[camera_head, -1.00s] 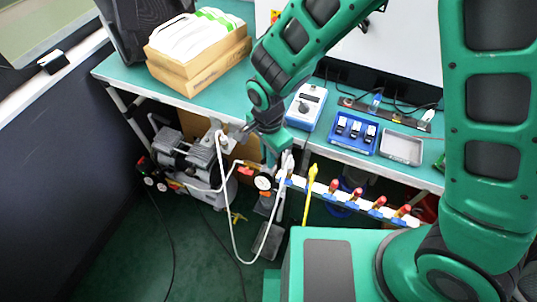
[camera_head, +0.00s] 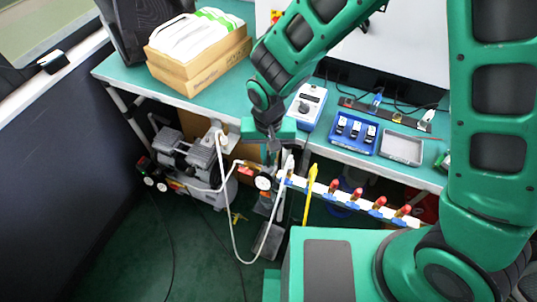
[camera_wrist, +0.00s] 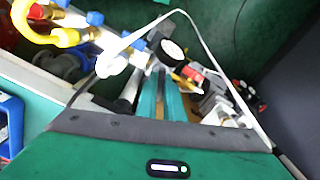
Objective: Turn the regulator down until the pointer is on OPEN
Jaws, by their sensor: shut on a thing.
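The regulator with its round white gauge (camera_head: 263,183) sits at the left end of the white pipe rail, below the bench edge. The gauge also shows in the wrist view (camera_wrist: 171,50), just beyond my fingertips. Its markings, and any pointer on OPEN, are too small to read. My gripper (camera_head: 272,160) points down at the regulator from above, just behind the gauge. In the wrist view my gripper (camera_wrist: 161,76) has its two green fingers close together, shut on the regulator's knob, which the fingers mostly hide.
A white hose (camera_head: 233,238) loops down beside the regulator. A grey compressor (camera_head: 190,157) stands on the floor to the left. The rail carries several red-handled valves (camera_head: 357,194) and a yellow hose end (camera_head: 309,190). The bench (camera_head: 213,104) overhangs behind; open floor lies in front.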

